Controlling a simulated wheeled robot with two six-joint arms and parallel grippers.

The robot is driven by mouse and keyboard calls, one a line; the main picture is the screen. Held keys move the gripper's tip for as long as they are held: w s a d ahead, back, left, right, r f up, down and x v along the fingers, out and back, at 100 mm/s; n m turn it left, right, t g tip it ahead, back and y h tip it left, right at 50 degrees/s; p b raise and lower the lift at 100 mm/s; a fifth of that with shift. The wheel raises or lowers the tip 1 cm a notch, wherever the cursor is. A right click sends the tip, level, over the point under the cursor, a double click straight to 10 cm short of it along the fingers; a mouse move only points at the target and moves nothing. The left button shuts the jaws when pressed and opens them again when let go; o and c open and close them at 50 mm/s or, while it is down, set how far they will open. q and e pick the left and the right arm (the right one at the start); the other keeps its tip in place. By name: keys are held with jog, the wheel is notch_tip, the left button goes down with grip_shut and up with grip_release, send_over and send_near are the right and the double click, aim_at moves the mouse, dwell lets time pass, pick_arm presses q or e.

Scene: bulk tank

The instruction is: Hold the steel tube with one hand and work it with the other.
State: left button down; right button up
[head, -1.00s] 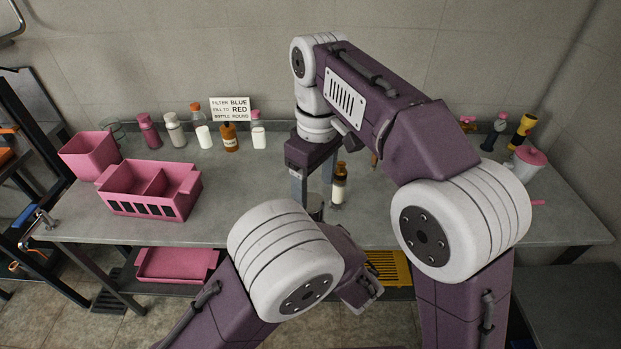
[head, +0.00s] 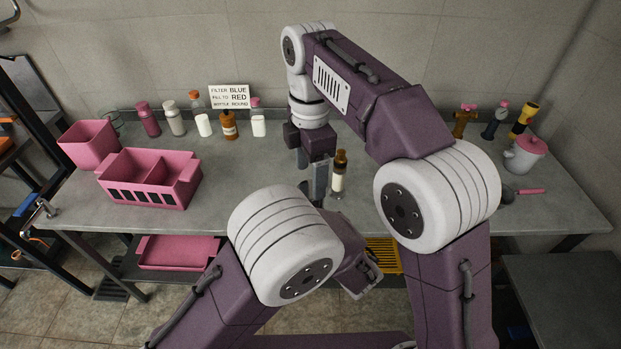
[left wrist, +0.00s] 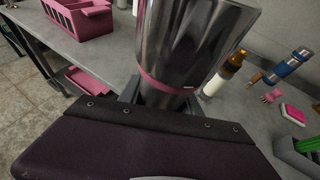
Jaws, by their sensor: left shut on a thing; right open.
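The steel tube (left wrist: 195,45) is a shiny cylinder with a pink band, standing large in the left wrist view. My left gripper (left wrist: 160,98) is shut on it just below the band. In the head view my left gripper is mostly hidden behind my own arm, and only a small grey bit of the tube (head: 304,187) seems to show. My right gripper (head: 310,172) points down with its fingers apart, close by the tube's top. Whether its fingers touch the tube cannot be told.
A pink divided bin (head: 150,190) and pink box (head: 88,145) are at left. Several bottles and a sign (head: 229,96) line the back. A pink-lidded jug (head: 524,156) stands at right.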

aim_at(310, 189)
notch_tip(310, 189, down, 7)
jog(key=shift+r, duration=0.2)
jog(key=c, duration=1.4)
jog(key=m, duration=0.6)
jog(key=shift+m, duration=0.3)
jog(key=shift+c, duration=0.2)
jog(key=m, duration=0.6)
jog(key=shift+m, duration=0.3)
jog(key=m, duration=1.5)
jog(key=shift+f+m, duration=0.1)
jog(key=shift+m, duration=0.3)
jog(key=o, duration=1.5)
